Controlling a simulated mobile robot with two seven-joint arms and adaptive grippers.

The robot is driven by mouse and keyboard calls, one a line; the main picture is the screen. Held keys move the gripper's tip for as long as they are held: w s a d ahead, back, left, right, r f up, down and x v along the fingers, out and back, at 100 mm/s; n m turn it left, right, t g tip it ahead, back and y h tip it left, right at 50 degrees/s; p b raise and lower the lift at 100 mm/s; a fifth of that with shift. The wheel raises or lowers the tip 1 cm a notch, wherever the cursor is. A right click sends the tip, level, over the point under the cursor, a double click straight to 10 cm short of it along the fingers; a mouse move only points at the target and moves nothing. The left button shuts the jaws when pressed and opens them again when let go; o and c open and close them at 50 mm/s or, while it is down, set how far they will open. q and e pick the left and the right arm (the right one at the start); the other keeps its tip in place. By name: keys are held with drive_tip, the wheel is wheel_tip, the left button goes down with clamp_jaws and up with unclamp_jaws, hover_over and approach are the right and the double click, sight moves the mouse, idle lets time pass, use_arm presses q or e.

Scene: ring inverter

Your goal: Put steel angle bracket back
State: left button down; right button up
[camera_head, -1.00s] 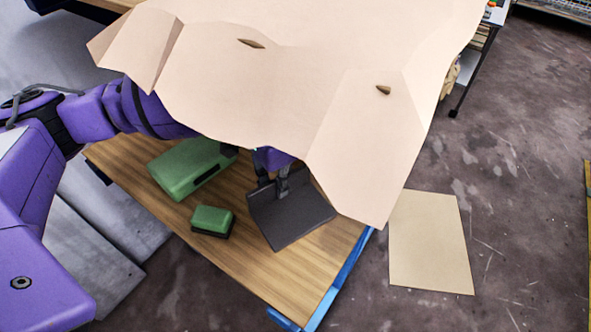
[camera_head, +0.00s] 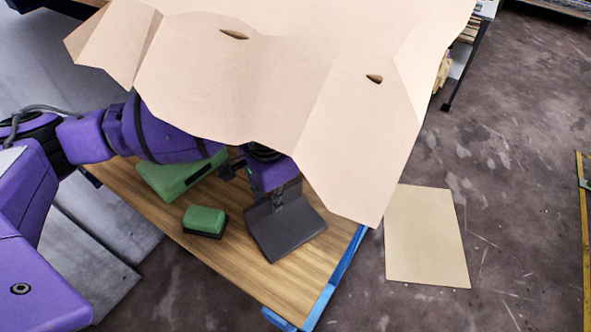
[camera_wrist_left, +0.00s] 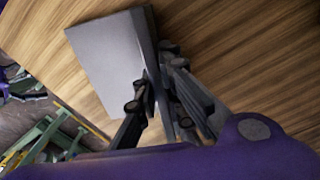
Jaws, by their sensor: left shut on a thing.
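The dark grey steel angle bracket (camera_head: 285,230) is over the wooden table, near its right end. My left gripper (camera_head: 272,194) is shut on its upright flange. In the left wrist view, the bracket's flat plate (camera_wrist_left: 103,58) shows pale grey, and the fingers of my left gripper (camera_wrist_left: 160,88) pinch the thin flange from both sides. I cannot tell whether the plate touches the table top. My right gripper is not in view.
A large beige sheet (camera_head: 270,75) hides the far part of the table (camera_head: 245,262). A green case (camera_head: 180,172) and a small green block with a dark base (camera_head: 205,220) are left of the bracket. A tan sheet (camera_head: 425,237) lies on the floor.

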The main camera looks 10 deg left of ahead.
use_arm(q)
drive_tip(key=shift+r, duration=0.15)
drive_tip(key=c, duration=2.1)
unclamp_jaws()
drive_tip(key=shift+f, duration=0.2)
drive_tip(key=shift+o, duration=1.3)
drive_tip(key=shift+s, duration=0.1)
wheel_tip(320, 180, up, 6)
drive_tip(key=shift+r+p, duration=0.25)
drive_tip(key=shift+p, duration=0.05)
drive_tip(key=shift+r, duration=0.6)
